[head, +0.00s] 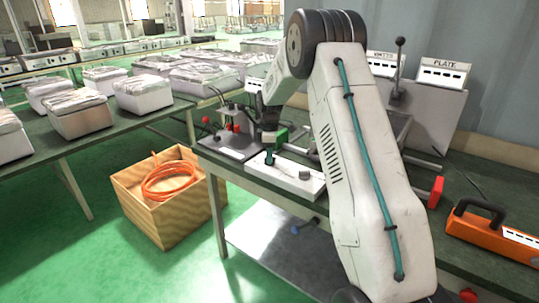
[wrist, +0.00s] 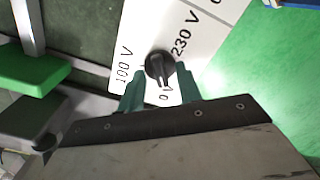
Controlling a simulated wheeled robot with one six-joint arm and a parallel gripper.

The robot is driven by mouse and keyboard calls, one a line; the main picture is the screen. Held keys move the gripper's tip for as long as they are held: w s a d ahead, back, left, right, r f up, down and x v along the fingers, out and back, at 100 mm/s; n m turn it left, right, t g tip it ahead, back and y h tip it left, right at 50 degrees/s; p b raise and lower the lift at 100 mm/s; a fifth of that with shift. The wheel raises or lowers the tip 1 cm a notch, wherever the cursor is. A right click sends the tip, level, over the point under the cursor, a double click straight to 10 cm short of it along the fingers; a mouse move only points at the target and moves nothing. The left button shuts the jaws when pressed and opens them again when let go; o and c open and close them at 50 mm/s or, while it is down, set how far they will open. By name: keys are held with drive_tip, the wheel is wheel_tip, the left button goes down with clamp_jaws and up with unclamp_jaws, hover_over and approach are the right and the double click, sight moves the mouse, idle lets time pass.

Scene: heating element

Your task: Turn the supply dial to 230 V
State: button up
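The supply dial (wrist: 160,65) is a round black knob on a white panel (wrist: 205,20) in the wrist view. Printed around it are 100 V at left, 230 V at upper right and 0 below. The dial's narrow ridge appears to run down towards the 0 side. My gripper (wrist: 160,75) is open, with one green finger on each side of the dial's lower part; I cannot tell if they touch it. In the head view, my gripper (head: 268,157) is down at the white panel (head: 288,178), and the dial there is hidden.
A grey knob (head: 305,175) is at the panel's right. A green block (head: 281,137) stands behind the panel and shows in the wrist view (wrist: 40,72). A wooden crate (head: 165,215) with orange cable stands on the floor. An orange case (head: 495,238) lies at right.

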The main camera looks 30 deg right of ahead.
drive_tip(key=shift+c, duration=0.3)
clamp_jaws()
